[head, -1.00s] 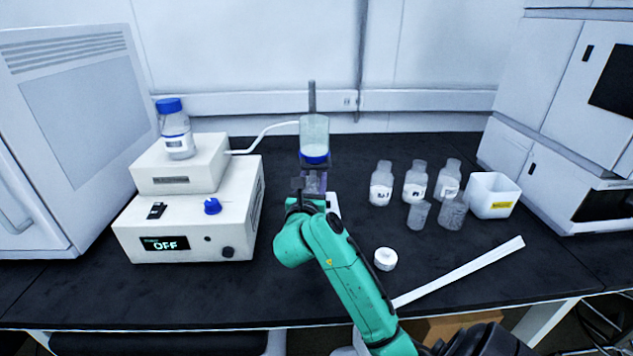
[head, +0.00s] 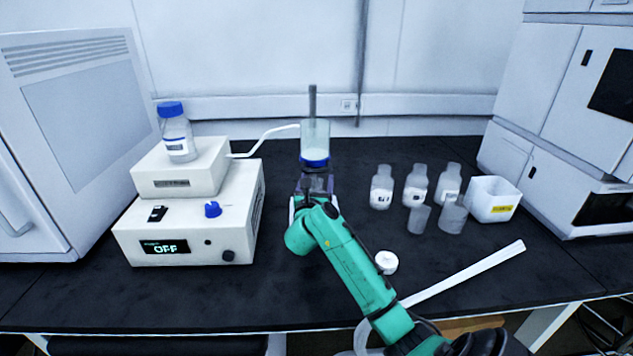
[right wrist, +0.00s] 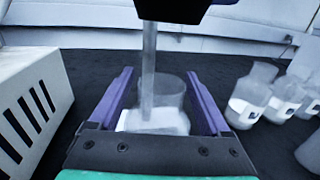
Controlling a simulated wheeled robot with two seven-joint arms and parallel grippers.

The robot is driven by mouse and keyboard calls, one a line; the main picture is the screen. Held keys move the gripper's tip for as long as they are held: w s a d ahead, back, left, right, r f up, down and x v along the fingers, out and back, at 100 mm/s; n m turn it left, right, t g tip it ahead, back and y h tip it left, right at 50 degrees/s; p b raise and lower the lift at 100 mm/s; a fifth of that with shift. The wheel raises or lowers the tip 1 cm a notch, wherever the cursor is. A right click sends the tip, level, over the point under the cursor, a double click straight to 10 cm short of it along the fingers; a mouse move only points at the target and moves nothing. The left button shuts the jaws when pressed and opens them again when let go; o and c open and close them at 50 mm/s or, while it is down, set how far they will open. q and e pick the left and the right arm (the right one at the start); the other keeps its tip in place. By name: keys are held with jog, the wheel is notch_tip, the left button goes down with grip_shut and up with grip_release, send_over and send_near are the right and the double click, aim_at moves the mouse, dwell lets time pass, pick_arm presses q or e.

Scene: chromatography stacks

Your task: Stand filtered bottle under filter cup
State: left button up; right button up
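The filter cup (head: 315,140) is a clear cup with a blue lower rim and pale contents, held at the stand above the bench. In the right wrist view a clear, capless bottle with a white label (right wrist: 172,120) stands upright between my right gripper's two purple fingers. A small gap shows between bottle and right finger, so my right gripper (right wrist: 160,88) looks open around it. In the head view my right gripper (head: 316,184) is directly below the cup; its fingers hide most of the bottle. A vertical rod overlaps the bottle in the wrist view. My left gripper is out of view.
A pump box (head: 190,225) reading OFF stands left, with a blue-capped bottle (head: 178,140) above it. Several labelled bottles (head: 415,187), cups (head: 452,218) and a white bin (head: 492,200) stand right. A white cap (head: 386,262) lies near my right arm.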

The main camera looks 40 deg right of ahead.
jog(key=shift+r, duration=0.15)
jog(key=v, duration=1.2)
